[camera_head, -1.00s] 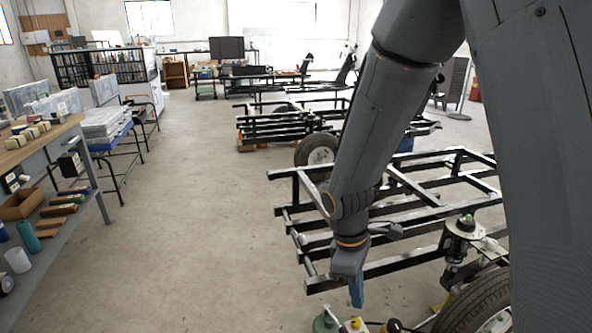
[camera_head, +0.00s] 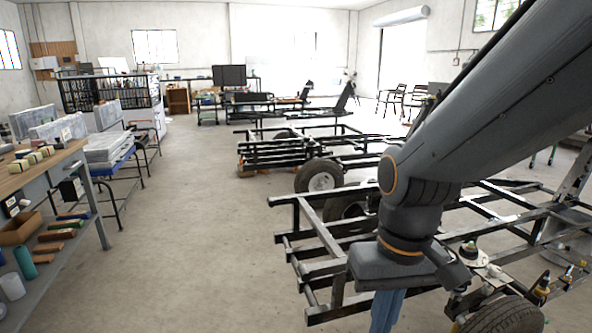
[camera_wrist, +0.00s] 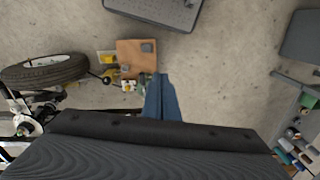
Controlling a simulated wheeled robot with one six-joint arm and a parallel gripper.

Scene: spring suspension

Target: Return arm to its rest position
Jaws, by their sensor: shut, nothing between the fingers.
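My arm reaches in from the upper right of the head view and bends down at the wrist. My gripper (camera_head: 386,312) points downward with its blue fingers together and nothing between them. Its fingertips are cut off by the bottom edge of the head view. In the wrist view the blue fingers (camera_wrist: 160,98) are pressed together above the floor, beside a brown board (camera_wrist: 137,57) with small parts on and around it. The gripper is in front of the black vehicle frame (camera_head: 312,250) in the head view; I see no contact.
A tyre (camera_head: 505,318) and spring suspension (camera_head: 470,255) are at the lower right. A workbench (camera_head: 60,170) with blocks stands at the left. More frames and a wheel (camera_head: 318,177) lie farther back. The concrete floor (camera_head: 190,230) between is clear.

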